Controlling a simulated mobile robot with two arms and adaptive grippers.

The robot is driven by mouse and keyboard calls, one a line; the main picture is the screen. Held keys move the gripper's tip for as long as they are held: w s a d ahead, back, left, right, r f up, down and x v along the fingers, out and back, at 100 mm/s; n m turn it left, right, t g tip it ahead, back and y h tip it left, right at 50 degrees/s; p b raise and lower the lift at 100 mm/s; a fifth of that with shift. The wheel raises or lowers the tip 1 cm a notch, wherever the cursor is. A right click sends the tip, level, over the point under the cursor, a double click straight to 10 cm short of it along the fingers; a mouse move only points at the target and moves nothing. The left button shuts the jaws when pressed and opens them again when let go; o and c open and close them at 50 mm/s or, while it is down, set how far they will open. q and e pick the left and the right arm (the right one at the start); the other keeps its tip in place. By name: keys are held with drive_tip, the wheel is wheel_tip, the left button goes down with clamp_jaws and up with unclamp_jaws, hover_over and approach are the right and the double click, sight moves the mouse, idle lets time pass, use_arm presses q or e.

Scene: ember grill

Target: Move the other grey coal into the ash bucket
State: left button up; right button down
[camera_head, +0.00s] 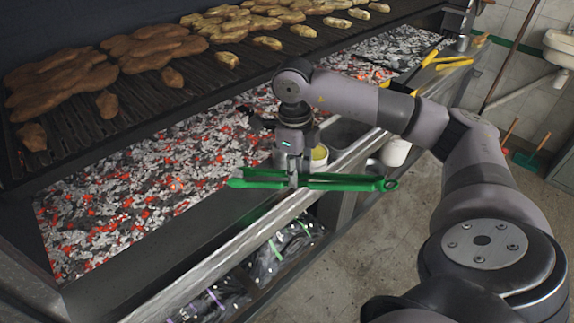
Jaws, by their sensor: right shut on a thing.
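My right gripper (294,176) is shut on a pair of green tongs (340,183) near their middle. The tongs lie level in the air over the front edge of the grill, with one end pointing left. Below and left is the ember bed (150,190), with red glowing, grey and black pieces; I cannot single out one grey coal. Nothing shows clearly between the tong tips. Behind my gripper a pale container with a yellowish inside (319,155) is partly hidden. A white bucket (396,151) is partly behind my arm. I cannot tell which is the ash bucket. My left gripper is out of view.
Meat and bread pieces (150,45) lie on the grate above the embers. Yellow-handled tools (450,62) rest at the grill's far right end. Dark bags (285,250) sit on the shelf below the metal front ledge (240,248).

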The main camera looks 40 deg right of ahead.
sight(347, 180)
drive_tip(key=s+d, duration=0.1)
drive_tip(key=s+b, duration=0.1)
drive_tip(key=s, duration=0.1)
drive_tip(key=s+d+r, duration=0.1)
drive_tip(key=s, duration=0.1)
drive_tip(key=shift+s+d, duration=0.2)
drive_tip(key=shift+d, duration=0.1)
drive_tip(key=s, duration=0.1)
drive_tip(key=s+d+b, duration=0.1)
drive_tip(key=s+b, duration=0.1)
drive_tip(key=shift+s+d+r, duration=0.35)
drive_tip(key=shift+d+r, duration=0.05)
drive_tip(key=shift+s+d+r+b, duration=0.15)
drive_tip(key=shift+s+r+b, duration=0.1)
drive_tip(key=shift+s+b, duration=0.25)
drive_tip(key=shift+s, duration=0.1)
